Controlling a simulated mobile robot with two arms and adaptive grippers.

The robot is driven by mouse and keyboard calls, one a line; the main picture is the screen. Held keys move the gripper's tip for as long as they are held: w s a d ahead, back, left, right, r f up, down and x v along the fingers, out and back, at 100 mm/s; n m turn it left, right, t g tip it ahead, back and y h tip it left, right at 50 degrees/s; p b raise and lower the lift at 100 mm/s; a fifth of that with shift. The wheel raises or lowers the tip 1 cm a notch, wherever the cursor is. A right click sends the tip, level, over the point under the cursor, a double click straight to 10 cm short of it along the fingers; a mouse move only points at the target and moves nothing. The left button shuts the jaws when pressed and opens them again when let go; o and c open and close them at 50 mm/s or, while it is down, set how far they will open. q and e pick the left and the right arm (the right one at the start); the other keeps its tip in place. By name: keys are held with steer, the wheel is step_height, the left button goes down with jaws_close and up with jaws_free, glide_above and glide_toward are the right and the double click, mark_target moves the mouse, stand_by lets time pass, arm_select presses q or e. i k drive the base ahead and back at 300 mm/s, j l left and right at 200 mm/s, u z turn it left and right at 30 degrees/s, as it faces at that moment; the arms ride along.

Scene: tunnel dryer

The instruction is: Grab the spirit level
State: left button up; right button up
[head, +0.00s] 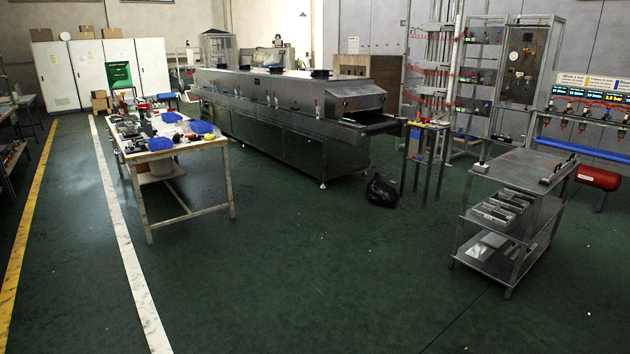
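I cannot make out a spirit level for certain in the head view. A worktable (205,146) at left holds many small tools, parts and blue bins (160,144), too small to tell apart. A small yellow and blue item (166,96) shows near its far end; I cannot tell what it is. A steel trolley (520,170) at right has dark items (558,172) on its top and metal parts on its lower shelves. Neither of my grippers is in view.
A long steel tunnel dryer (270,142) stands in the middle. A black bag (382,191) lies on the floor by a narrow stand (427,125). A red tank (598,178) is at far right. The green floor in front is clear between the worktable and the trolley.

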mark_target(343, 119)
steer(key=i+z, duration=0.35)
steer(key=i, duration=4.65)
steer(key=i+l, duration=0.15)
steer(key=i, duration=0.35)
steer(key=i+l+z, duration=0.1)
steer(key=i, duration=0.35)
